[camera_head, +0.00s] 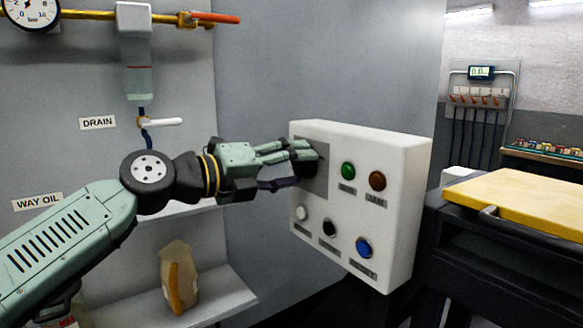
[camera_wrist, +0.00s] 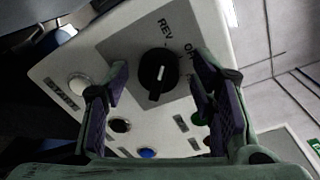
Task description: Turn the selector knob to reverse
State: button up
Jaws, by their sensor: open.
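The black selector knob (camera_wrist: 158,74) sits on a grey plate (camera_wrist: 122,47) on the white control box. A raised bar with a white mark crosses its face, running roughly up and down in the wrist view. The label REV is beside it at the top, and part of an "O…" label shows to its upper right; other lettering is hidden. My gripper (camera_head: 298,167) is in front of the plate (camera_head: 318,183) in the head view and hides the knob there. In the wrist view its open fingers stand on either side of the knob, apart from it.
The white box (camera_head: 405,210) carries green (camera_head: 348,170), brown (camera_head: 377,181), white (camera_head: 302,212), black (camera_head: 329,228) and blue (camera_head: 363,247) buttons close to the plate. A shelf with a jug (camera_head: 178,275) and a drain valve (camera_head: 160,122) are to the left.

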jog(key=f+v, duration=0.1)
jog(key=v, duration=1.1)
jog(key=shift+r, duration=0.45)
